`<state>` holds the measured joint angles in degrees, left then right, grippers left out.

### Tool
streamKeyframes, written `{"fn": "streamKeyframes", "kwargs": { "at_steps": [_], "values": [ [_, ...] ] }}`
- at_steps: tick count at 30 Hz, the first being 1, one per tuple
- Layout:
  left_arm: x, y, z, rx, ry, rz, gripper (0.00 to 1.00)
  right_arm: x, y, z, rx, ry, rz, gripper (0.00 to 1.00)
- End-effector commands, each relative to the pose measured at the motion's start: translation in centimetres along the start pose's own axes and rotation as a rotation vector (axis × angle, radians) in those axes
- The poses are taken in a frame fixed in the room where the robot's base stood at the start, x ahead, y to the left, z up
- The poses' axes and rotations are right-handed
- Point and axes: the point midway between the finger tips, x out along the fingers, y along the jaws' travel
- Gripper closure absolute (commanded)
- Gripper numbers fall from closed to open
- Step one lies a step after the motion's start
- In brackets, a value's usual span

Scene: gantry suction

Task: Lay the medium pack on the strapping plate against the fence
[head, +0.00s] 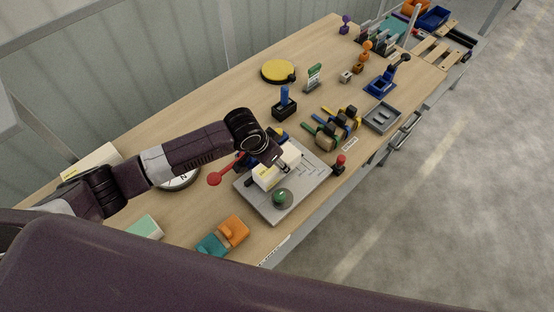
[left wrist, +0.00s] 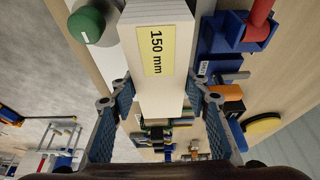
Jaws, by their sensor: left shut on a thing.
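My left gripper (head: 278,165) is over the grey strapping plate (head: 312,178), with its fingers on either side of a cream pack (head: 265,178). In the left wrist view the gripper (left wrist: 161,90) is shut on this pack (left wrist: 155,18), which has a yellow label reading 150 mm. The pack lies lengthwise over the plate's middle, near the green knob (head: 281,197). I cannot tell whether it touches the plate. The fence cannot be made out clearly behind the arm and pack. My right gripper is not in view.
A red-ended lever (head: 214,178) sticks out left of the plate. A red-topped part (head: 339,163) stands at its right edge. Orange (head: 235,229) and teal (head: 209,246) blocks lie in front.

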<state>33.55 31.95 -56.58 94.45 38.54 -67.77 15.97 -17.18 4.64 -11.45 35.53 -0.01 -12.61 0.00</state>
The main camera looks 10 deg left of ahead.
Motion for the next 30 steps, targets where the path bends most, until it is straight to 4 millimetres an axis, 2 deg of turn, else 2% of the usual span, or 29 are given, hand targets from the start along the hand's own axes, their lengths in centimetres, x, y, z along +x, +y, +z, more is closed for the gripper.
{"fn": "streamKeyframes", "kwargs": {
  "at_steps": [25, 26, 30],
  "values": [
    [1.9, 0.0, 0.7, -0.001, 0.002, 0.000, 0.99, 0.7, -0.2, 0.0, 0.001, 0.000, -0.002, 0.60],
    [1.9, 0.0, 0.7, -0.001, 0.002, 0.000, 0.56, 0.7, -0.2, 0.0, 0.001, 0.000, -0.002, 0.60],
    [1.9, 0.0, 0.7, -0.001, 0.002, 0.000, 0.41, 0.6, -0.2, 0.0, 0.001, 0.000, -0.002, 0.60]
  ]
}}
